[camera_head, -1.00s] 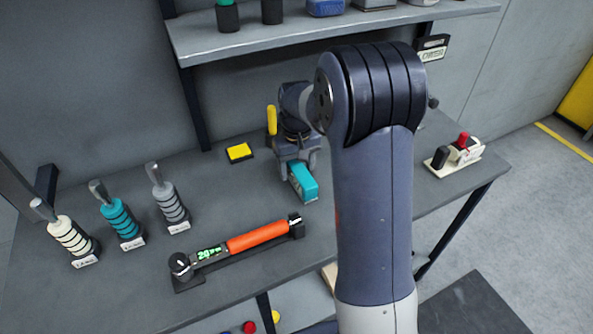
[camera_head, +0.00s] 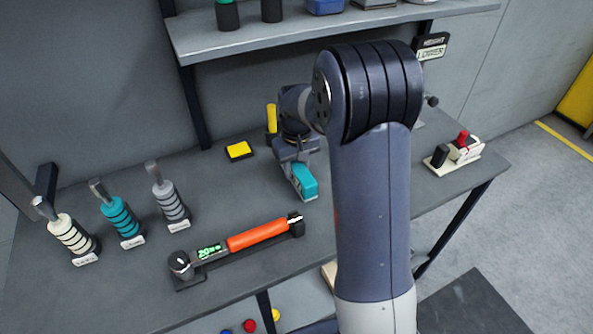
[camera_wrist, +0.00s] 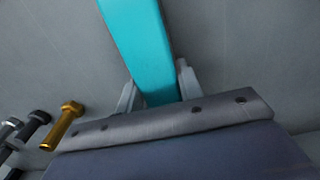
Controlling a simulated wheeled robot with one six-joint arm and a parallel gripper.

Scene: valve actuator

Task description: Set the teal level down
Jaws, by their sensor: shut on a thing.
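The teal level (camera_head: 305,182) is a box-like bar at the middle of the workbench in the head view. In the wrist view the teal level (camera_wrist: 140,42) runs up from between my gripper's two fingers. My gripper (camera_head: 298,172) is shut on it, with a finger on each side (camera_wrist: 157,92). The level is at or very near the bench surface; I cannot tell if it touches. My arm hides the bench to its right.
An orange torque wrench (camera_head: 255,237) lies on a stand in front. Handled tools, white (camera_head: 72,236), teal (camera_head: 120,218) and grey (camera_head: 169,203), stand left. A yellow pad (camera_head: 239,150) lies behind. A red-knobbed device (camera_head: 462,150) sits right.

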